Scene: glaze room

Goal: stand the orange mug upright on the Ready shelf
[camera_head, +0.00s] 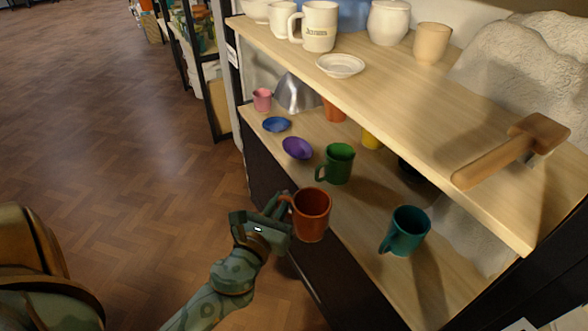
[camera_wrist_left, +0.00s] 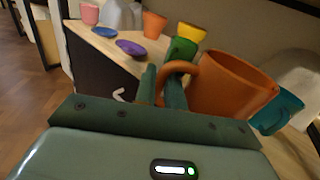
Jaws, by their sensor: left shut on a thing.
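The orange mug (camera_head: 313,216) is held roughly upright, its open top facing up, at the front edge of the lower shelf (camera_head: 352,222). I cannot tell whether its base touches the shelf. My left gripper (camera_head: 283,206) is shut on the mug's handle, on the mug's left side. In the left wrist view the mug (camera_wrist_left: 228,85) is close up, with its handle between the fingers (camera_wrist_left: 162,88). My right gripper is not in view. I cannot read any Ready label in these frames.
On the lower shelf stand a green mug (camera_head: 338,164), a teal mug (camera_head: 406,231), a purple bowl (camera_head: 297,148) and a blue dish (camera_head: 277,124). The upper shelf (camera_head: 385,92) overhangs the back, bearing a wooden mallet (camera_head: 512,150). Bare shelf lies between the green and teal mugs.

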